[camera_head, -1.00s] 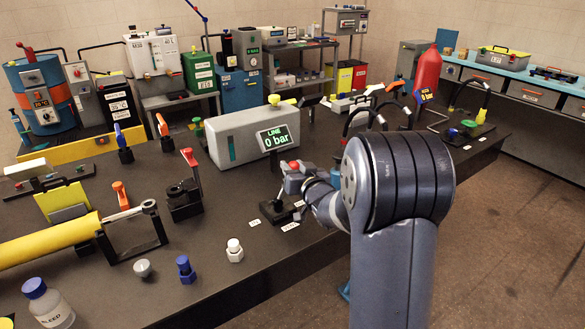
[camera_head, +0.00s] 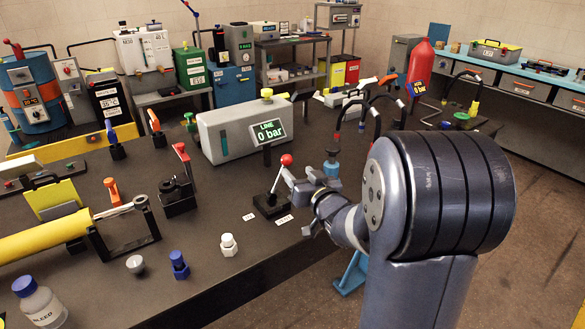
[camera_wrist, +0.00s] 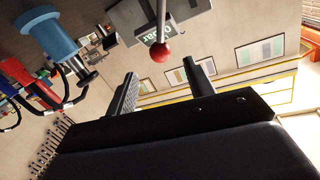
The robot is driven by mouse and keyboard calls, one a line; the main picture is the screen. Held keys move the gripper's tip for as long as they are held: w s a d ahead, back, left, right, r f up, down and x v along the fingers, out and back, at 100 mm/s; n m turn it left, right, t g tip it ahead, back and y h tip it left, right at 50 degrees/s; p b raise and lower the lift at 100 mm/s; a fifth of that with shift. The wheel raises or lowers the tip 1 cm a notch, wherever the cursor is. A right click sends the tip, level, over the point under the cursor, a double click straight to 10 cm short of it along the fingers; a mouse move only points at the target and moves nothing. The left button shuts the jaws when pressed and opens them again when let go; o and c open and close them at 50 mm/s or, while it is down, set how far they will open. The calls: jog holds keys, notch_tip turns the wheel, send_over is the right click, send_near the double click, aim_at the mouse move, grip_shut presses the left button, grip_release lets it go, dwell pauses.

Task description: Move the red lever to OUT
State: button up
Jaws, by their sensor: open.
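The lever has a red ball knob (camera_head: 286,160) on a thin rod. It rises from a black base (camera_head: 270,205) near the table's front edge and leans to the right in the head view. Small white labels (camera_head: 284,219) lie beside the base; their text is too small to read. My gripper (camera_head: 308,182) is just right of the lever. In the wrist view the red knob (camera_wrist: 160,52) shows just beyond the open fingertips (camera_wrist: 160,72), roughly in line with the gap between them. Nothing is held.
A grey box with a "LINE 0 bar" display (camera_head: 268,132) stands behind the lever. A blue-based fitting (camera_head: 331,168) is just beyond my gripper, with black hoses (camera_head: 385,110) behind it. A white hex fitting (camera_head: 228,244) stands to the front left.

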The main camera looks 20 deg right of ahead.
aim_at(284, 161)
jog(key=shift+s+d, duration=0.15)
jog(key=shift+s, duration=1.05)
jog(key=shift+w, duration=0.1)
jog(key=w, duration=0.3)
jog(key=w+a, duration=0.1)
jog(key=w, duration=0.3)
jog(key=w+p, duration=0.1)
jog(key=w, duration=0.2)
jog(key=shift+w+a+f, duration=0.25)
jog(key=shift+w+a, duration=0.05)
jog(key=shift+w, duration=0.05)
jog(key=shift+s+a+r+p, duration=0.2)
jog(key=shift+s+a+p, duration=0.1)
jog(key=shift+a, duration=0.15)
jog(key=shift+r, duration=0.1)
